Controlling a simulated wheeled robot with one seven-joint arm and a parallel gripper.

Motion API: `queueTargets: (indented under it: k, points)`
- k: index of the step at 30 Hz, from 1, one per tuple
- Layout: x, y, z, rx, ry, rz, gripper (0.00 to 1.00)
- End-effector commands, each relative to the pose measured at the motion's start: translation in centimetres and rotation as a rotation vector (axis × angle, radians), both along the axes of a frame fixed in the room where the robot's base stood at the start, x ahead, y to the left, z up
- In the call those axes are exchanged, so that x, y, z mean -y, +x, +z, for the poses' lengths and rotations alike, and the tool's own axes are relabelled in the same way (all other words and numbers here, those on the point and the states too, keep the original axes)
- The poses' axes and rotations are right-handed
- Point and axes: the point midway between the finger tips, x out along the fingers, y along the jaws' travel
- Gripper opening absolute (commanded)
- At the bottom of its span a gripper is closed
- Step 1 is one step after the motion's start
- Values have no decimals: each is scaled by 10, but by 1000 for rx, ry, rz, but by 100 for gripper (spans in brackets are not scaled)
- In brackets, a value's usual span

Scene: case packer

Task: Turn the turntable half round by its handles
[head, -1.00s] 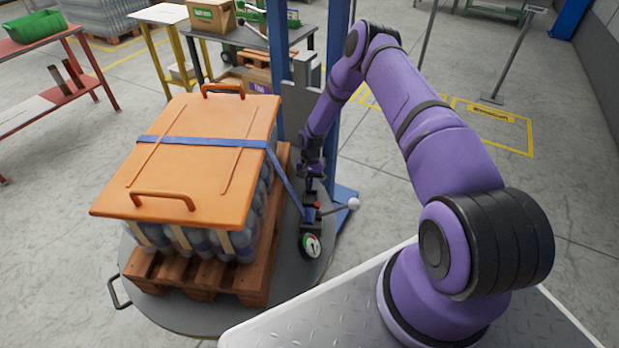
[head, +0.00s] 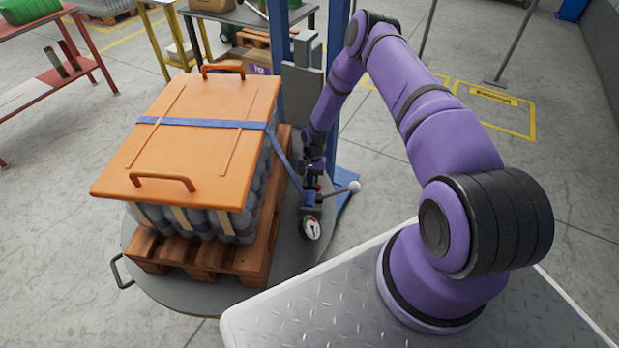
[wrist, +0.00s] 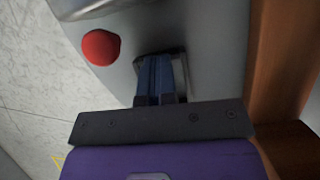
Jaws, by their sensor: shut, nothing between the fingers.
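The turntable (head: 185,295) is a round grey plate carrying a wooden pallet (head: 200,257) of bottles under an orange cover (head: 200,105). A black handle (head: 122,272) sticks out at its left rim; no other rim handle is visible. My gripper (head: 313,186) is at the turntable's right side, low by the blue column, just above a small device with a round gauge (head: 311,228). In the wrist view my shut, empty fingers (wrist: 160,62) point at a grey surface with a dark recess; whether they touch it I cannot tell. A red knob (wrist: 101,47) is beside them.
A blue strap (head: 205,123) crosses the cover and runs down near my gripper. A lever with a white ball (head: 354,187) projects right from the device. The blue column (head: 337,60) stands close behind. Floor left of the turntable is clear.

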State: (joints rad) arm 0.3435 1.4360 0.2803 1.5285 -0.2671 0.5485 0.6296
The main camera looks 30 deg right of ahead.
Motion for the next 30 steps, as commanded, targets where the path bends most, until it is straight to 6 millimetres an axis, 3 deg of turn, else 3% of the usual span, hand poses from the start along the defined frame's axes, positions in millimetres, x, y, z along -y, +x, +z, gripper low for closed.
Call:
queueTargets:
  k: [1, 3, 12, 17, 30]
  points:
    - [-6, -18, -2, -17, 4, -27, 0]
    - [-11, -35, -2, -22, 6, -76, 0]
    - [-39, -92, -3, -19, 6, -285, 0]
    - [-44, -104, -3, -14, 2, -339, 0]
    - [-43, -103, -2, -10, -1, -346, 0]
